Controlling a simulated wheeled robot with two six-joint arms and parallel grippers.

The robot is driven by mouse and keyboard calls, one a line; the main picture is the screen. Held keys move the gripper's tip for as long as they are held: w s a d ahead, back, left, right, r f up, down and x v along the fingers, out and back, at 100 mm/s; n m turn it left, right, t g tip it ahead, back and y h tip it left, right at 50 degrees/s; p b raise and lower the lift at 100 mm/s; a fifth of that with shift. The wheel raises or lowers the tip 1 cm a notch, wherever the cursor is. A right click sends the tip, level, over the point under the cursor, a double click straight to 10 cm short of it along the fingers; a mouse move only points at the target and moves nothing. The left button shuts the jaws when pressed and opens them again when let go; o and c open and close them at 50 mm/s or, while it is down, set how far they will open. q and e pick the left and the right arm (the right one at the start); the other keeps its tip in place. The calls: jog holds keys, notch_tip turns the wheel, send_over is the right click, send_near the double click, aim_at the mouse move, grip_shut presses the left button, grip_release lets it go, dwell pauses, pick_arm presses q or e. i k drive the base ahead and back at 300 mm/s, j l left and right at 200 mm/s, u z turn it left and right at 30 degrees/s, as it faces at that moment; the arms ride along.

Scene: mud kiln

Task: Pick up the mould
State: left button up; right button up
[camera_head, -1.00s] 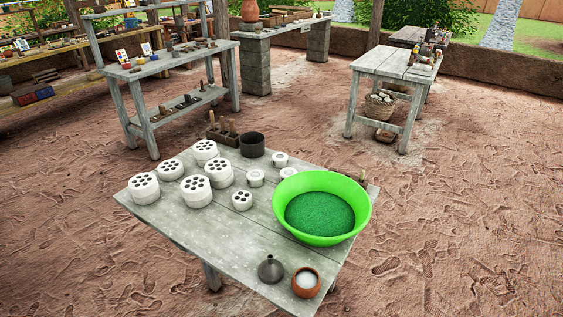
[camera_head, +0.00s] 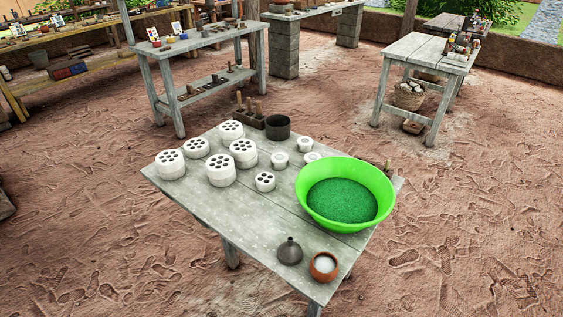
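Several white round moulds with dark holes in their tops stand on a grey wooden table. One mould (camera_head: 170,165) is at the table's left corner, and another mould (camera_head: 221,170) stands nearer the middle. A further mould (camera_head: 243,153) and a mould at the back (camera_head: 231,132) stand behind it. A flatter mould (camera_head: 195,148) lies between them, and a small mould (camera_head: 265,182) is to the right. Smaller white pieces (camera_head: 279,160) stand near the bowl. Neither of my grippers shows in the view.
The table (camera_head: 215,215) also holds a green bowl (camera_head: 384,212) of green grains, a grey funnel (camera_head: 289,252), a clay pot (camera_head: 323,267) and a dark cylinder (camera_head: 277,127). Other work tables (camera_head: 430,48) stand behind. The sandy floor (camera_head: 90,215) around is open.

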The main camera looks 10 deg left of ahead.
aim_at(305, 144)
jog(key=i+l+z, duration=0.1)
jog(key=l, duration=0.2)
jog(key=i+l+z, duration=0.1)
jog(key=l, duration=0.25)
jog(key=i+l+z, duration=0.25)
jog(key=i+l, duration=0.2)
jog(key=i+l+z, duration=0.3)
jog(key=i+l, duration=0.25)
jog(key=i+l+z, duration=0.25)
jog(key=i, duration=0.3)
jog(key=i+u, duration=0.2)
jog(key=i, duration=0.35)
jog(key=i+l+u, duration=0.1)
jog(key=i+u, duration=0.15)
jog(key=i, duration=0.35)
jog(key=i+l+u, duration=0.2)
jog(key=i, duration=0.35)
jog(key=i+j+u, duration=0.1)
jog(key=i+u, duration=0.15)
jog(key=u, duration=0.25)
jog(key=i+u, duration=0.3)
jog(key=u, duration=0.15)
jog(key=i+l+u, duration=0.15)
jog(key=u, duration=0.35)
jog(key=i+l+u, duration=0.25)
jog(key=u, duration=0.2)
jog(key=i, duration=0.1)
